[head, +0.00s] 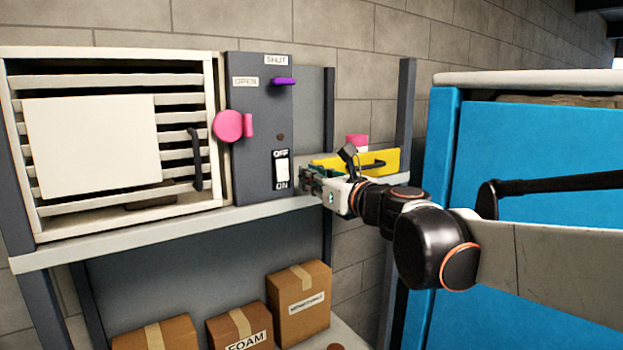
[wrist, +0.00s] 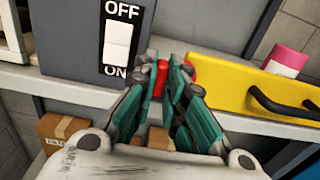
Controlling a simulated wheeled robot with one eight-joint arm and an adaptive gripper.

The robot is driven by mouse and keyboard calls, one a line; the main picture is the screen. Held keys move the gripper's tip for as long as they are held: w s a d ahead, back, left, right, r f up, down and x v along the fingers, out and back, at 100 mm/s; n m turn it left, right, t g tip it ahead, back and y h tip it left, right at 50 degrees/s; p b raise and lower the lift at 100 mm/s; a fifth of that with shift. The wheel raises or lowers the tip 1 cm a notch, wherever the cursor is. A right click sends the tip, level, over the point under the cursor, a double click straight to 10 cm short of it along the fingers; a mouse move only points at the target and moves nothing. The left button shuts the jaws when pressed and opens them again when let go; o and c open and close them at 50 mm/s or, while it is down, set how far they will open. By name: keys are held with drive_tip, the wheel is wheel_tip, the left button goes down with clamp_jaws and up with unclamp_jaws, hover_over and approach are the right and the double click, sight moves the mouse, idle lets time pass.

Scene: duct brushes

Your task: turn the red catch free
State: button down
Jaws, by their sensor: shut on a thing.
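The red catch (wrist: 161,77) shows in the wrist view between my fingertips, at the lower right of the grey panel (wrist: 62,62), beside the switch. My gripper (wrist: 163,88) is shut on it, and the fingers cover much of it. In the head view my gripper (head: 308,180) reaches left to the panel's lower right edge, and the catch is hidden there. The catch's turn angle cannot be told.
A white OFF/ON switch (head: 282,168) is just left of my gripper. A yellow box with a black handle (head: 335,163) sits close on the right. A pink knob (head: 229,126), purple lever (head: 284,81) and louvred cabinet (head: 222,195) are left and above. A blue cabinet (head: 442,130) stands right.

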drive_tip(key=shift+s+a+f+n+b, duration=0.1)
drive_tip(key=shift+n+b, duration=0.95)
drive_tip(key=shift+n, duration=3.45)
drive_tip(key=shift+a+f+n+b, duration=0.1)
drive_tip(key=shift+n+b, duration=0.95)
drive_tip(key=shift+n, duration=3.45)
drive_tip(key=c, duration=1.7)
unclamp_jaws()
drive_tip(key=shift+o, duration=0.2)
